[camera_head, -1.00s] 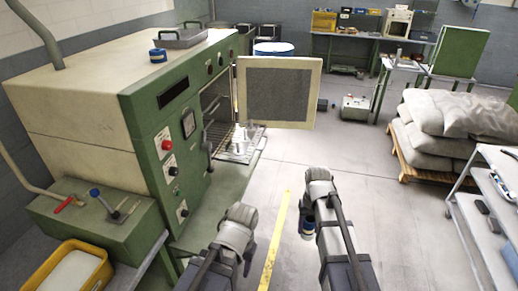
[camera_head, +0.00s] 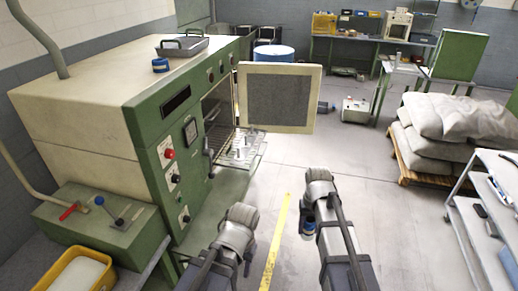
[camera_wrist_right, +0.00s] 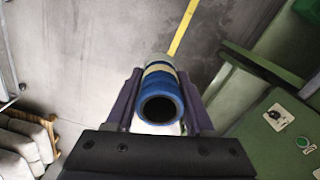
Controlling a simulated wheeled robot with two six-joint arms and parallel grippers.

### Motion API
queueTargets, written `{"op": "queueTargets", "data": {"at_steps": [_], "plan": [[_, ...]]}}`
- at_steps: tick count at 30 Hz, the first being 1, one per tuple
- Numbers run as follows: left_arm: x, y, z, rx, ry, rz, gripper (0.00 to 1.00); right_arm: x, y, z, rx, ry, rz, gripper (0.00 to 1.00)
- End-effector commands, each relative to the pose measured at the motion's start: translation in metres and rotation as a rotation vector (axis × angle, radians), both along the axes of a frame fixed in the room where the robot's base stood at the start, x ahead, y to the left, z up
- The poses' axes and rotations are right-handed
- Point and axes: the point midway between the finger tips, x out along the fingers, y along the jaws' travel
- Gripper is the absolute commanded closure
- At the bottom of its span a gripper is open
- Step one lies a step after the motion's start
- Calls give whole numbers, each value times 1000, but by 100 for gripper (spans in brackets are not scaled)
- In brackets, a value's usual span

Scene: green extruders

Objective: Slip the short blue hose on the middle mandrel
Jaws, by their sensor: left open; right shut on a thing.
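My right gripper (camera_head: 308,224) points down over the floor, right of the yellow line. It is shut on the short blue hose (camera_wrist_right: 160,104), a ring-shaped piece with a cream band; its open end faces the right wrist camera. Several small upright mandrels (camera_head: 241,149) stand on the tray (camera_head: 258,152) at the oven's opening, well ahead of both grippers. They are too small to tell which is the middle one.
The green and cream oven (camera_head: 140,110) stands at the left, its door (camera_head: 280,97) swung open. A blue ring-shaped roll (camera_head: 160,65) and a grey tray (camera_head: 195,47) lie on top. Sacks on a pallet (camera_head: 440,170) and a cart (camera_head: 480,225) are at the right. The floor between is clear.

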Motion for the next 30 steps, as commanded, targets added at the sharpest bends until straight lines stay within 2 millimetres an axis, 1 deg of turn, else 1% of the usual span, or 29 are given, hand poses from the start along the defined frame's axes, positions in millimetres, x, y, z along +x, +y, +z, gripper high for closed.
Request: {"op": "queueTargets", "data": {"at_steps": [8, 11, 14, 22, 25, 30], "plan": [[0, 0, 0, 0, 0, 0, 50, 0, 0, 0, 0, 0, 0, 100], [0, 0, -3, 0, 0, 0, 50, 0, 0, -3, 0, 0, 0, 100], [0, 0, -13, 0, 0, -1, 50, 0, 0, -13, 0, 0, 0, 100], [0, 0, -59, 1, 0, -3, 50, 0, 0, -59, 0, 0, 0, 100], [0, 0, -64, 1, 0, -4, 50, 0, 0, -64, 0, 0, 0, 100], [0, 0, -61, 1, 0, -4, 50, 0, 0, -61, 0, 0, 0, 100]]}}
